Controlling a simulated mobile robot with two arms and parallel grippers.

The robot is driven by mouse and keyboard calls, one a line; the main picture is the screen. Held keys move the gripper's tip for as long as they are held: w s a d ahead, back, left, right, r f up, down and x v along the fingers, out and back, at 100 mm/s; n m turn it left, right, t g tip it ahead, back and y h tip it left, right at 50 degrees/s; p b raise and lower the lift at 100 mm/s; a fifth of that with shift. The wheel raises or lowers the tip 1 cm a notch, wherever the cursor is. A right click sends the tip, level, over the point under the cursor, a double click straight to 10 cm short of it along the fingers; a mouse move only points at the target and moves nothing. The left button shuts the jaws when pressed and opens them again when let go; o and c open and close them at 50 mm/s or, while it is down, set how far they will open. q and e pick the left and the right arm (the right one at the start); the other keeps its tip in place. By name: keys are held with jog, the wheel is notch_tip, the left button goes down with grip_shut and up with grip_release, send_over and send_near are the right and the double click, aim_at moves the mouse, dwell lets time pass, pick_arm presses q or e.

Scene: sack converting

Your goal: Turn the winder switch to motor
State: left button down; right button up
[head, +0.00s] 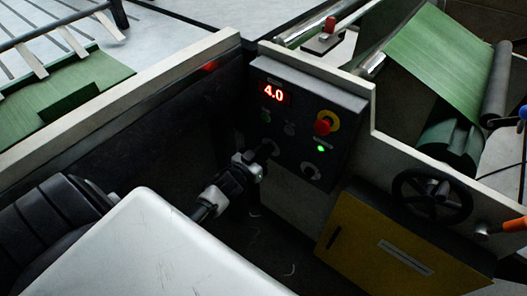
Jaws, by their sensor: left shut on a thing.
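The control panel (345,113) is a dark box with a red lit display (273,94) reading 4.0, a red emergency button on a yellow ring (325,122) and a lit green lamp (320,149). My left gripper (271,149) reaches from the lower left to the panel's lower left face. It is shut on a knob there, which looks to be the winder switch; the gripper hides the knob, so its pointer and setting cannot be read. Another round knob (311,171) sits to the right, uncovered. My right gripper is not in view.
A yellow cabinet door (385,250) and a black handwheel (432,195) are right of and below the panel. Green web (440,62) runs over rollers at upper right. A pale frame rail (120,110) runs along the left. A red-topped lever (329,30) stands behind the panel.

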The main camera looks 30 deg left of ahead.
pick_arm(q)
jog(key=m, duration=0.8)
jog(key=shift+d+f+m, duration=0.2)
jog(key=shift+d+m, duration=0.2)
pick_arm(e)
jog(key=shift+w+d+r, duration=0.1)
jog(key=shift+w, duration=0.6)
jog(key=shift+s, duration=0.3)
